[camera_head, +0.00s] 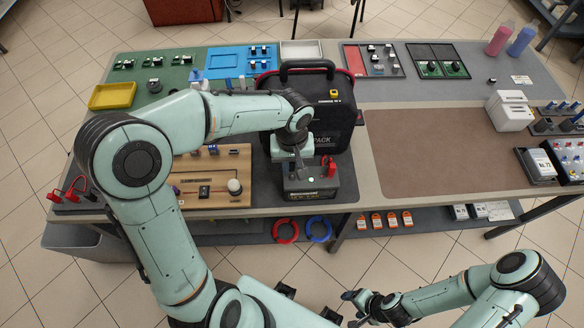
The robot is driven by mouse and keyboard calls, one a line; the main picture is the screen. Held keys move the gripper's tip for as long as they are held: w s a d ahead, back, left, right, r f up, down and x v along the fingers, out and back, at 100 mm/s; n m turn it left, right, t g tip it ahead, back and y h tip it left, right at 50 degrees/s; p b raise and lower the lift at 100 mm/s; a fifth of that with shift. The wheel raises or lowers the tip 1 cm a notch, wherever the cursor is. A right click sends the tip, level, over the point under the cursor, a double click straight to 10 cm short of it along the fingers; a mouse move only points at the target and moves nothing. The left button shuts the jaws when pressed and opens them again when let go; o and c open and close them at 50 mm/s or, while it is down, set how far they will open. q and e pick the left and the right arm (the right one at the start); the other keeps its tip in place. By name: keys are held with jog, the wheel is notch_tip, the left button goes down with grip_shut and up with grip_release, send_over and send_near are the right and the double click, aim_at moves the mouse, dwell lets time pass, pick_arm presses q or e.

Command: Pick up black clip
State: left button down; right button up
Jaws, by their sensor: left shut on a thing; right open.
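My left gripper (299,165) points down over the dark battery (318,190) at the front edge of the table. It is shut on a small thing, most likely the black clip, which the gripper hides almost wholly. I cannot tell whether that thing touches the battery top. A red clip (328,168) stands on the right part of the battery, close to my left gripper. My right gripper (352,308) is open and empty, low in front of the table over the floor.
A black power pack (335,125) with a handle stands behind the battery. A wooden board (215,180) with parts lies to the left. More red clips (75,188) sit at the table's left edge. A brown mat (440,150) at right is clear. Hose rings (286,232) lie on the lower shelf.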

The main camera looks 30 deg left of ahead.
pick_arm(q)
notch_tip(320, 180, up, 19)
jog(key=p, duration=0.3)
jog(key=shift+r+p, duration=0.2)
jog(key=shift+p, duration=0.1)
pick_arm(e)
jog(key=w+r, duration=0.5)
jog(key=shift+w+t, duration=0.15)
jog(key=shift+t, duration=0.25)
